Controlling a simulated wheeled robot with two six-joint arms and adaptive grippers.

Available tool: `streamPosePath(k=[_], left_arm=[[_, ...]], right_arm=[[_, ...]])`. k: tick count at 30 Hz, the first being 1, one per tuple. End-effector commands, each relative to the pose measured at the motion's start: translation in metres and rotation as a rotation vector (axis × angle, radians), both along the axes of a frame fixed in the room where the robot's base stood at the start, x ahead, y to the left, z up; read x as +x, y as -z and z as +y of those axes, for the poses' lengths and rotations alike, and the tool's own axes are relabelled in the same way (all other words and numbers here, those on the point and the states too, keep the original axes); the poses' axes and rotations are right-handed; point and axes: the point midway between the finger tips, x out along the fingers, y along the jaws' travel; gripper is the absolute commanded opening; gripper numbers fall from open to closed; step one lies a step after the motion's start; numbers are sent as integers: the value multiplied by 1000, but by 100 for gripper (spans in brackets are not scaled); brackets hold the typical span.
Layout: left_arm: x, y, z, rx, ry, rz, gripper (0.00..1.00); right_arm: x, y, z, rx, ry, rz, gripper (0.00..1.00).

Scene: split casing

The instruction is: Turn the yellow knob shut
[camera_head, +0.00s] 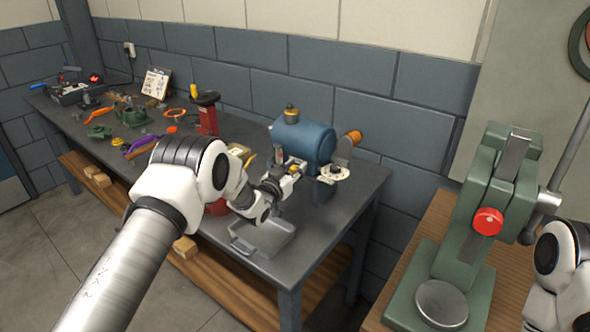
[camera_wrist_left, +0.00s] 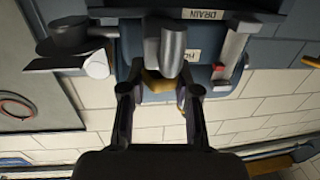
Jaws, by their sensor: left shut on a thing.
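A blue tank-like machine (camera_head: 308,142) stands on the grey workbench. My left gripper (camera_head: 287,172) is at its front face. In the left wrist view the fingers (camera_wrist_left: 160,92) stand on both sides of a yellow knob (camera_wrist_left: 154,84), shut on it. A grey cylinder (camera_wrist_left: 173,48) hides part of the knob.
A grey tray (camera_head: 272,232) lies on the bench below my left gripper. An orange-ended part (camera_head: 354,137) sits right of the machine. A red stand (camera_head: 207,115) is to the left. A green press (camera_head: 470,225) with a red knob stands on a wooden bench at right.

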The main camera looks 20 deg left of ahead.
Motion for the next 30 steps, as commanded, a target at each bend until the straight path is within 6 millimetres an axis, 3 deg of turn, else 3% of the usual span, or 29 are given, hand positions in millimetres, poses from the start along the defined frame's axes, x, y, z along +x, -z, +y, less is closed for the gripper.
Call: streamPosePath(k=[30], left_arm=[[0,4,1,4,704,-2,0]], right_arm=[[0,97,0,0,0,0,40]])
